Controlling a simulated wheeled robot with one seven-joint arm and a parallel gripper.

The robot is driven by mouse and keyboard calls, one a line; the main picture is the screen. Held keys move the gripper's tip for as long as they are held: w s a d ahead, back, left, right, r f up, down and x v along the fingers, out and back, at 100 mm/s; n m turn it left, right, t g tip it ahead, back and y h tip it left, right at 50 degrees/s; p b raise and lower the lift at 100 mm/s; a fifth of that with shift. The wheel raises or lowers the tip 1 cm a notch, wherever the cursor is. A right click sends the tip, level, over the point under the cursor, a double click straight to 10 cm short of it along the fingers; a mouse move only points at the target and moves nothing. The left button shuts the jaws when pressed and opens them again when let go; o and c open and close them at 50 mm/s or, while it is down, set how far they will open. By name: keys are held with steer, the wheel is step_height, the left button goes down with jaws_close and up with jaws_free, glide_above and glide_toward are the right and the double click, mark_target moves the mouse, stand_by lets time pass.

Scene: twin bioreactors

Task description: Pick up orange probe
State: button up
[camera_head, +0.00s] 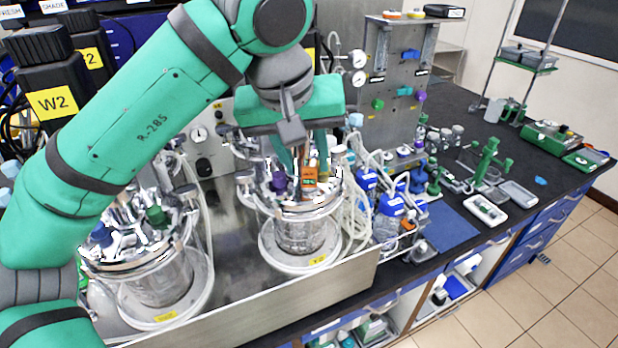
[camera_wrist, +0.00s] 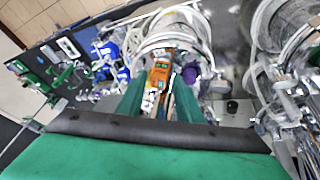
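The orange probe (camera_head: 310,177) stands in the lid of the right-hand bioreactor (camera_head: 300,235), among other fittings. It also shows in the wrist view (camera_wrist: 160,76), upper middle. My gripper (camera_head: 301,168) points down over this lid. In the wrist view its two green fingers (camera_wrist: 160,92) are spread apart, with the probe between their tips. I see no clear grip on the probe. Its lower part is hidden among the lid fittings.
A purple fitting (camera_wrist: 190,73) is close beside the probe. Looped clear tubing (camera_head: 347,205) hangs right of the vessel. A second bioreactor (camera_head: 155,270) stands to the left. Blue-capped bottles (camera_head: 388,215) and a steel panel (camera_head: 398,110) stand to the right.

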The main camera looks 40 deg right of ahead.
steer(key=shift+w+d+f, duration=0.25)
steer(key=shift+f, duration=0.4)
steer(key=shift+w, duration=0.1)
jaws_close()
steer(key=shift+a, duration=0.1)
